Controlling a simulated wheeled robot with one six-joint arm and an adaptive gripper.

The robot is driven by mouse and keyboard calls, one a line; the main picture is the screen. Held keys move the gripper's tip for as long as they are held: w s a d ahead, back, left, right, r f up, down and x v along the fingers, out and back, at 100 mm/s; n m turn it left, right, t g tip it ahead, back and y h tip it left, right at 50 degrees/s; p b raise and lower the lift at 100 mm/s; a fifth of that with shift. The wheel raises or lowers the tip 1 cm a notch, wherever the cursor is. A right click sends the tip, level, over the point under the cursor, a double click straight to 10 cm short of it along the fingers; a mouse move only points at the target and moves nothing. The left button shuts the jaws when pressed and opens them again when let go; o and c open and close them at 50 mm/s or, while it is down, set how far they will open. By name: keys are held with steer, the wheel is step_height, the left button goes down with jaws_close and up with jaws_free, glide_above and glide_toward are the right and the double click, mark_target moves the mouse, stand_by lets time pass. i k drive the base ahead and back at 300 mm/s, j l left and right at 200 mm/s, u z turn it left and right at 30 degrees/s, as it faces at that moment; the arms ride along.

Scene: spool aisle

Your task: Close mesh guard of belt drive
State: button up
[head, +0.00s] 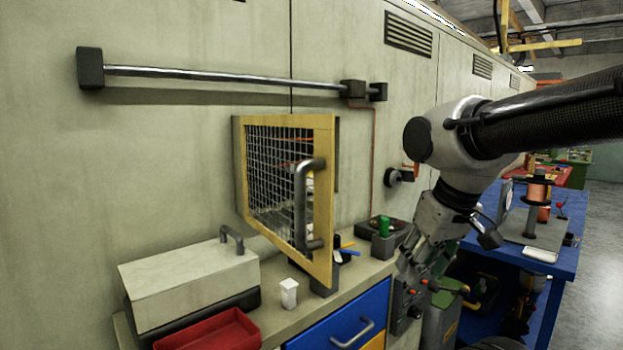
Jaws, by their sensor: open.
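The mesh guard (326,205) is a yellow-framed door with wire mesh, on the front of the wall cabinet. It stands swung out, its right side nearer to me than its left side. A grey bar handle (301,205) is upright on its right side. The belt drive behind it is mostly hidden; only reddish and pale bits show through the mesh. My gripper (422,264) hangs low to the right of the guard, well apart from the handle, near the counter's right end. Its fingers are small and hard to make out against the dark things behind; it holds nothing that I can see.
A metal rail (220,76) runs along the wall above the guard. The counter below holds a lidded box (188,280), a red tray (210,332), a white cup (289,293) and a green-topped device (384,228). A blue table (563,232) with a copper spool stands at right.

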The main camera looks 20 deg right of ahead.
mark_target(322, 162)
steer(key=k+u, duration=0.35)
steer(key=k+j+u, duration=0.2)
steer(key=u, duration=0.15)
